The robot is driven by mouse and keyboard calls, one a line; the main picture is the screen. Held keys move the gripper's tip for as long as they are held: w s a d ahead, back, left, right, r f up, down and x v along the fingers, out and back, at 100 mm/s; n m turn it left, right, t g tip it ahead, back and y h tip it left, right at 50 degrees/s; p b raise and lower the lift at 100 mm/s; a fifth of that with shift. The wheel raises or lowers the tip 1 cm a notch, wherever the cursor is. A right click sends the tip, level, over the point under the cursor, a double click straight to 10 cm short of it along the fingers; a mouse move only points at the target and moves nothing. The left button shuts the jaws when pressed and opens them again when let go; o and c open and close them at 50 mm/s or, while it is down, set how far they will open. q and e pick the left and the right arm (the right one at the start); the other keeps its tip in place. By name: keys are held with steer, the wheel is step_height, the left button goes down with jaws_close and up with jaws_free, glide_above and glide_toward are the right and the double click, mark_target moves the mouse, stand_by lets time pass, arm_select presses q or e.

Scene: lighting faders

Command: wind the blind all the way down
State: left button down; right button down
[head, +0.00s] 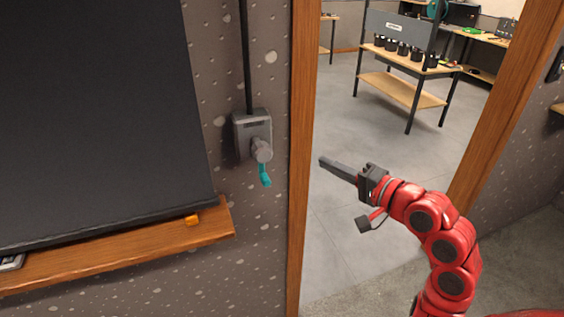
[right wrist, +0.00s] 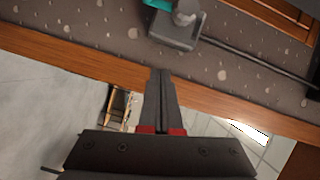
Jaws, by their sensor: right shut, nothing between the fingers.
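The dark blind (head: 95,110) hangs at the left in the head view. Its lower edge is close to the wooden sill (head: 130,258); I cannot tell whether they touch. The grey winder box (head: 241,138) is on the wall right of the blind, with a teal crank handle (head: 265,175) pointing down. In the right wrist view the winder box (right wrist: 178,32) and part of the teal handle (right wrist: 158,4) are at the top. My right gripper (head: 323,161) is shut and empty, right of the crank and apart from it. It also shows in the wrist view (right wrist: 161,72). My left gripper is out of view.
A wooden door post (head: 301,120) stands between the winder and the open doorway. A small orange piece (head: 192,220) is on the sill near the blind's corner. A dark cord or rod (head: 246,60) rises from the winder. Beyond the doorway stands a workbench (head: 400,90) on clear floor.

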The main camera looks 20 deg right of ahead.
mark_target(261, 160)
steer(key=w+a+f+p, duration=0.2)
steer(key=w+a+p, duration=0.3)
steer(key=w+a, duration=0.2)
steer(key=shift+w+a+f+g+p, duration=0.25)
steer(key=shift+a+g+p, duration=0.1)
steer(key=shift+a, duration=0.5)
steer(key=shift+w, duration=0.1)
